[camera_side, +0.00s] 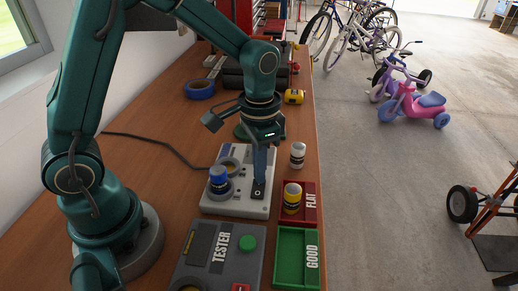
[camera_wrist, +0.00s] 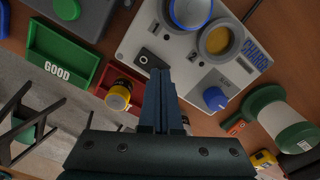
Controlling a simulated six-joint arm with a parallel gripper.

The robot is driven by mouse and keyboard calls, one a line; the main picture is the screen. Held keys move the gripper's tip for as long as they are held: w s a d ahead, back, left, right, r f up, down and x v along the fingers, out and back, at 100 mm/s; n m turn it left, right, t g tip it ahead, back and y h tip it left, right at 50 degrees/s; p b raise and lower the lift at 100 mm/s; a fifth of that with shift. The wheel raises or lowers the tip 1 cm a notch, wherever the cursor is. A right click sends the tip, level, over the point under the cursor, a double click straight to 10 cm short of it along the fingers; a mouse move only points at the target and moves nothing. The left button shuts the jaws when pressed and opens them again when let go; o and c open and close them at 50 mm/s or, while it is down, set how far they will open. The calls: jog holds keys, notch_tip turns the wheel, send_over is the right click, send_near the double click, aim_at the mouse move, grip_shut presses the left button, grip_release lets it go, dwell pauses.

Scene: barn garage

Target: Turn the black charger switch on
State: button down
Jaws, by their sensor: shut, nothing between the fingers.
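The charger (camera_side: 236,207) is a light grey box on the bench, also seen in the wrist view (camera_wrist: 128,45). Its black switch (camera_side: 258,189) sits near the front right corner in the side view. In the wrist view the switch (camera_wrist: 145,59) shows a white round mark, and the fingers hide part of its surroundings. My gripper (camera_side: 260,178) is shut and empty, pointing down right at the switch. Its fingertips (camera_wrist: 159,76) look very close to the switch; I cannot tell if they touch. A blue-topped battery (camera_side: 218,176) stands in one charger well.
A yellow-and-black battery (camera_side: 292,197) stands in the red FLAT tray (camera_side: 309,212). The green GOOD tray (camera_side: 297,262) and grey tester (camera_side: 210,272) are in front. A white cylinder (camera_side: 298,154) stands right of the charger. A blue knob (camera_wrist: 215,98) is on the charger.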

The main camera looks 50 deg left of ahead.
aim_at(254, 184)
jog(key=shift+f, duration=0.45)
jog(key=shift+r, duration=3.55)
jog(key=s+r+n+t, duration=0.1)
jog(key=s+r+t, duration=0.35)
jog(key=r, duration=0.25)
jog(key=s+a+f+n+t, duration=0.1)
jog(key=s+f+n, duration=0.1)
jog(key=s, duration=0.4)
jog(key=shift+s+f, duration=0.15)
jog(key=shift+s, duration=0.15)
